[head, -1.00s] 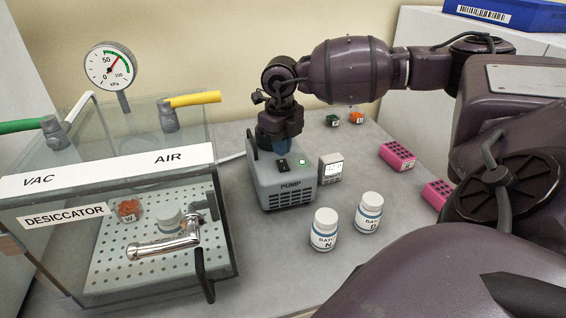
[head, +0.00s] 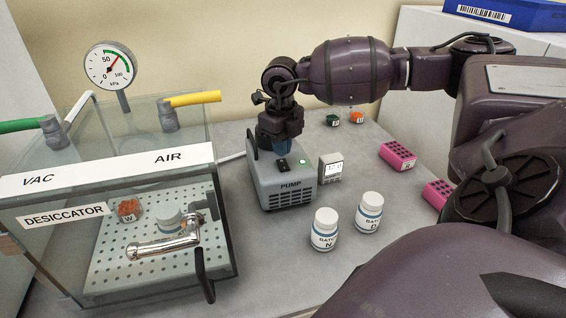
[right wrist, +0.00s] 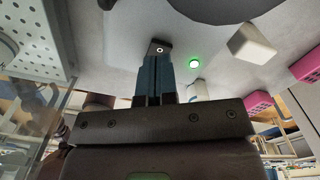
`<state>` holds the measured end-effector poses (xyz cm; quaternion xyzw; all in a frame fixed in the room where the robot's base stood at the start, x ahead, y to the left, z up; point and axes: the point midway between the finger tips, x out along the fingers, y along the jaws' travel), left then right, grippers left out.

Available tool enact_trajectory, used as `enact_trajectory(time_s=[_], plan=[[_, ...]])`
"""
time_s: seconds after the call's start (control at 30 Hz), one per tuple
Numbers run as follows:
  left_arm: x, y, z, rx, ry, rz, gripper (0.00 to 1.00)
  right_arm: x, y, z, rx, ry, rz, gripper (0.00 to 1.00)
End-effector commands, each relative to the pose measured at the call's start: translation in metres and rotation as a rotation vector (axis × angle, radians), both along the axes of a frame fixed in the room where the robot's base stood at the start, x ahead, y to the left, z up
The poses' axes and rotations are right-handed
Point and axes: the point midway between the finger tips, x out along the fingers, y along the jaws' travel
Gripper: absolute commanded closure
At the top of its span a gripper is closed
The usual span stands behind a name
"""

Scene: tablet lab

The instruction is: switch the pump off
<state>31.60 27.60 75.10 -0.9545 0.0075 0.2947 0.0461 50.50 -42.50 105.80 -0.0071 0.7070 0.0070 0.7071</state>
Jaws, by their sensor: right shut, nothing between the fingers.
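The grey pump (head: 288,185) stands on the bench right of the desiccator, with its label facing forward. A black rocker switch (head: 282,163) is on its top, and a green light (head: 302,161) beside it is lit. My right gripper (head: 277,148) is shut and empty, pointing down over the pump top just behind the switch. In the right wrist view its blue fingertips (right wrist: 157,60) are close to the switch (right wrist: 158,47), which shows a round mark. I cannot tell whether they touch. The lit green light also shows there (right wrist: 194,64). My left gripper is out of view.
Two white bottles (head: 325,230) (head: 369,212) stand in front; pink racks (head: 397,156) lie right.

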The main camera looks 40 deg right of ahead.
Motion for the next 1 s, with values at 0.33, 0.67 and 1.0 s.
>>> enact_trajectory(time_s=[0.33, 0.67, 1.0], plan=[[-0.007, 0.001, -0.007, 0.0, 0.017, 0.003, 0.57, 0.0, 0.0, -0.005, 0.0, 0.0, 0.0, 1.0], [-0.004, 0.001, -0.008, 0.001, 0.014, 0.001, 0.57, 0.0, 0.0, -0.009, 0.0, 0.0, 0.0, 1.0], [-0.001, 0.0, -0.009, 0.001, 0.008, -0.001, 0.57, 0.0, 0.0, -0.013, 0.0, 0.0, 0.0, 1.0]])
